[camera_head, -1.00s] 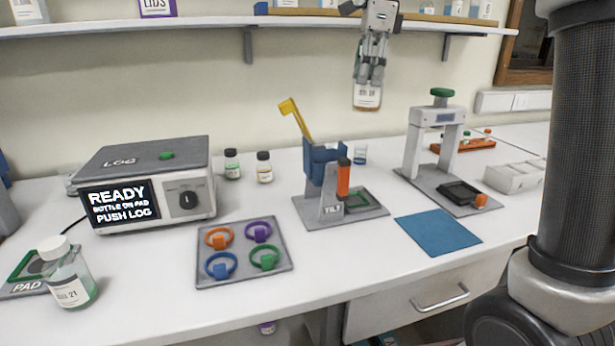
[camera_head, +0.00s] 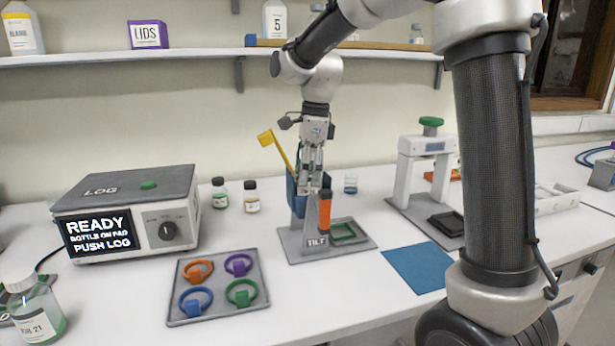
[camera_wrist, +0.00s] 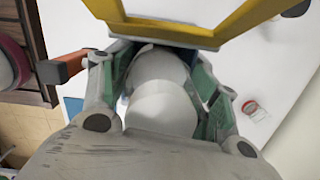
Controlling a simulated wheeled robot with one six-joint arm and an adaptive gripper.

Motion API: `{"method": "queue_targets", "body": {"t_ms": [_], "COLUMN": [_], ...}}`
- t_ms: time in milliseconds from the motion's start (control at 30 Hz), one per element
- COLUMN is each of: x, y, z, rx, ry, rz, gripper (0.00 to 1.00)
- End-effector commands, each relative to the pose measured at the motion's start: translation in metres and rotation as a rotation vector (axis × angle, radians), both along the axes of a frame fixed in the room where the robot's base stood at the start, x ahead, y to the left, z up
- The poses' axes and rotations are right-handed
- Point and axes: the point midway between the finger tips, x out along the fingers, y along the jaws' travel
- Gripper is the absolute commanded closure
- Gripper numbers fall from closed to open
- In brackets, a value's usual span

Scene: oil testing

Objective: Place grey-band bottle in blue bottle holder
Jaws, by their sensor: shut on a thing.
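My gripper (camera_head: 311,178) points down at the blue bottle holder (camera_head: 292,192) on the grey tilt stand (camera_head: 316,241). In the wrist view my gripper (camera_wrist: 160,90) is shut around the rounded white top of a bottle (camera_wrist: 162,100). The bottle's body and band are hidden by my fingers, the holder and the stand's orange handle (camera_head: 325,209). I cannot tell how deep the bottle sits in the holder. The yellow bar (camera_head: 268,141) of the stand is swung up to the left.
A tray with coloured rings (camera_head: 218,306) lies in front left of the stand. Two small bottles (camera_head: 236,195) stand behind left. A LOG box (camera_head: 135,215) is at the left. A blue mat (camera_head: 418,268) and a press (camera_head: 436,185) are at the right. A shelf (camera_head: 200,53) runs above.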

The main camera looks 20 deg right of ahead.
Motion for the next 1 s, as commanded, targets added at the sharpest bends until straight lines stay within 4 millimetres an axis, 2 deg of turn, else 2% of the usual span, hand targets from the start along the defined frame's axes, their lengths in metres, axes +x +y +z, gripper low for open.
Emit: {"method": "queue_targets", "body": {"t_ms": [100, 467, 500, 600, 1000], "x": [-0.0001, 0.0000, -0.0001, -0.0001, -0.0002], "y": [0.0000, 0.0000, 0.0000, 0.0000, 0.0000], "z": [-0.0111, -0.0142, -0.0149, -0.0146, -0.0134], "rx": [0.000, 0.000, 0.000, 0.000, 0.000], "ry": [0.000, -0.001, 0.000, 0.000, 0.000], "rz": [0.000, 0.000, 0.000, 0.000, 0.000], "gripper": [0.77, 0.77, 0.35, 0.17, 0.17]}}
